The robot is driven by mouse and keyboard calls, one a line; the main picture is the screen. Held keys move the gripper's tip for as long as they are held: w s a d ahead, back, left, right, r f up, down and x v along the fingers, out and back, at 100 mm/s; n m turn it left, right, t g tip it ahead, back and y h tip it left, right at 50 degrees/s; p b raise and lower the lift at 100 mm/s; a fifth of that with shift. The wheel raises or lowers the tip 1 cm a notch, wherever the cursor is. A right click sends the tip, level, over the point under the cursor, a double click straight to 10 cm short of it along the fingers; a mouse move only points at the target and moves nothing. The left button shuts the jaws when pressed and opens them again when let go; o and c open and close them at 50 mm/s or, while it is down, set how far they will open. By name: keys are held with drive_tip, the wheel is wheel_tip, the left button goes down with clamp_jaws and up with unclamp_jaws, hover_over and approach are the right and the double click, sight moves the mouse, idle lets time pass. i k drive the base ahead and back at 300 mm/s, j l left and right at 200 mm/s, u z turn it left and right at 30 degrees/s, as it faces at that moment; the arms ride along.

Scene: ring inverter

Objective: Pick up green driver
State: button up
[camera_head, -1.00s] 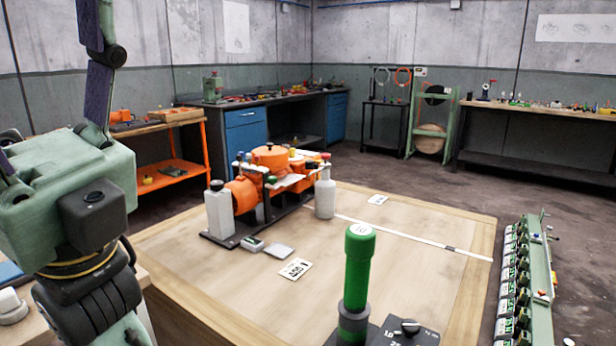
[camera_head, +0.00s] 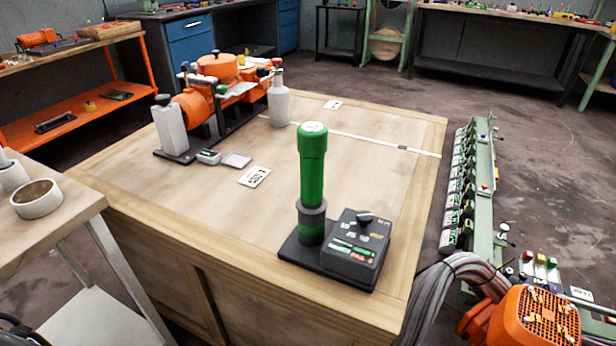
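The green driver (camera_head: 312,168) stands upright in a dark grey round holder (camera_head: 311,222) near the front right of the wooden table. It has a green cylindrical body with a wider green cap and a pale label on top. The holder is on a black base beside a control box (camera_head: 349,245) with a knob and lit green and red markings. My gripper is not in view.
An orange machine with white bottles (camera_head: 279,104) stands at the table's (camera_head: 370,160) back left. A printed card (camera_head: 255,177) lies mid-table. A green rack (camera_head: 470,185) and thick grey hoses (camera_head: 440,290) are right of the table. The tabletop around the driver is largely clear.

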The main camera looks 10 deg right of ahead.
sight(312, 137)
drive_tip(key=k+z, duration=0.1)
drive_tip(key=z, duration=1.55)
drive_tip(key=u, duration=1.45)
drive_tip(key=k+l+z, duration=0.15)
drive_tip(key=l, duration=0.2)
drive_tip(key=k+l+z, duration=0.1)
drive_tip(key=l, duration=0.2)
drive_tip(key=k, duration=0.05)
